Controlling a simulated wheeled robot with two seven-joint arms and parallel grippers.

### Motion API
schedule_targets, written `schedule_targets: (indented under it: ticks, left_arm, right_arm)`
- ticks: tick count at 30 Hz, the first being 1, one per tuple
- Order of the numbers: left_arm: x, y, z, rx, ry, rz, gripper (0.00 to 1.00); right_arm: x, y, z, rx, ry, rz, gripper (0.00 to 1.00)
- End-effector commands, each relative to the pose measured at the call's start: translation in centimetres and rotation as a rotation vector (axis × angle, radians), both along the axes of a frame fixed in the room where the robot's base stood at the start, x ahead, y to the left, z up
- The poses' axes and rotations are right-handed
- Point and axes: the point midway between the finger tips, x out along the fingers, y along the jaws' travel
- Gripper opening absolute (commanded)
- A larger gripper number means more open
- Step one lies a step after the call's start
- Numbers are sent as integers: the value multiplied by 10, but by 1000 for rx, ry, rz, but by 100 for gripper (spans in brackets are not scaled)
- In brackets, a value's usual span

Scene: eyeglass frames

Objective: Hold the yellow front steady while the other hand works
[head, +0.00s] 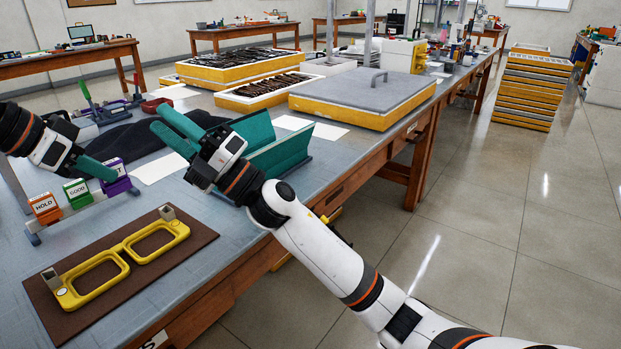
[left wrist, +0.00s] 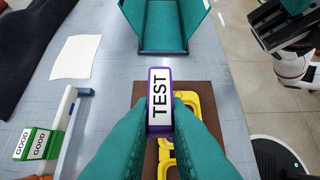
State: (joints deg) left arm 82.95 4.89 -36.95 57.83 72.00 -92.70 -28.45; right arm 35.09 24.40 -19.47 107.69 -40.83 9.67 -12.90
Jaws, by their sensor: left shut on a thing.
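The yellow front (head: 92,278) lies flat on a brown mat (head: 185,255), with a small grey block at each end. It shows partly in the left wrist view (left wrist: 182,105), behind the fingers and a purple block. My left gripper (head: 110,173) is away from the front, shut on the purple TEST block (left wrist: 160,100). That block (head: 121,182) shows near the right end of the marker rack in the head view. My right gripper (head: 160,118) is open and empty above the table, beyond the front and touching none of it.
The rack (head: 85,212) holds an orange HOLD block (head: 44,207) and a green GOOD block (head: 77,192). Dark cloth (head: 125,142), white sheets and trays lie farther back. The table's right edge is close to the mat.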

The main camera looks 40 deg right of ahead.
Motion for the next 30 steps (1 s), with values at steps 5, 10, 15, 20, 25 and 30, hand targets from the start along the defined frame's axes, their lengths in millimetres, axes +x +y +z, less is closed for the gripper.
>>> schedule_targets:
  ticks: [5,10,15,20,25,30]
  left_arm:
    - [0,0,0,0,0,0,0]
    - [0,0,0,0,0,0,0]
    - [0,0,0,0,0,0,0]
    - [0,0,0,0,0,0,0]
    - [0,0,0,0,0,0,0]
    - [0,0,0,0,0,0,0]
  right_arm:
    - [2,-36,-10,128,101,-58,31]
    - [2,-67,-21,243,190,-108,31]
    - [0,-99,-34,357,277,-160,31]
    - [-5,-127,-49,457,356,-208,31]
    - [-12,-155,-66,564,437,-261,31]
    - [-22,-182,-84,668,517,-315,31]
